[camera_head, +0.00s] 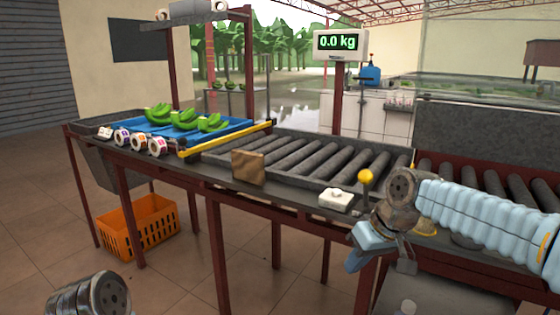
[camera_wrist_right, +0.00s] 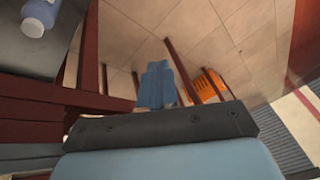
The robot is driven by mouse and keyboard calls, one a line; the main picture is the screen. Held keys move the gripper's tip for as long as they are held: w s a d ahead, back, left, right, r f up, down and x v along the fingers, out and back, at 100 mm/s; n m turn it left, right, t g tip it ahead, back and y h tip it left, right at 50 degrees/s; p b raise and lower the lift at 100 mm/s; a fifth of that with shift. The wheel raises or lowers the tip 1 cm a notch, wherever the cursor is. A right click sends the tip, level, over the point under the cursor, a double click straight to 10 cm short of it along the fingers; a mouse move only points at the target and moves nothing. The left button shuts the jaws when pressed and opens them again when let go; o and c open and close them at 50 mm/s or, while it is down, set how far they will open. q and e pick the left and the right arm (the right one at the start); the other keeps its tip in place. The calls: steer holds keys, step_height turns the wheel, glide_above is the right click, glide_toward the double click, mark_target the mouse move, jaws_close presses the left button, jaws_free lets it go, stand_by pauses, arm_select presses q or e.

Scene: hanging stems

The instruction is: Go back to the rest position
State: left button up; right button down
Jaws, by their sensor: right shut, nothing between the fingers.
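My right gripper (camera_head: 358,250) is in front of the conveyor table's front edge in the head view, with its light blue fingers pointing down and left. It is shut and empty. In the right wrist view its blue fingers (camera_wrist_right: 157,86) are together above the tiled floor, touching nothing. My left gripper is out of view; only a grey joint of my left arm shows at the bottom left of the head view.
The roller conveyor table (camera_head: 225,185) runs across the view. An orange crate (camera_head: 150,240) stands on the floor. The scale display (camera_head: 338,42) reads 0.0 kg.

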steer(key=s+a+f+m+g, duration=0.1)
steer(key=s+a+f+m, duration=0.1)
steer(key=f, duration=1.3)
steer(key=s+a+f+m+g, duration=0.1)
steer(key=s+a+f, duration=0.15)
steer(key=f, duration=1.25)
steer(key=s+f+m, duration=0.3)
steer(key=s+f, duration=1.2)
steer(key=shift+s+a, duration=0.3)
steer(key=shift+s, duration=0.1)
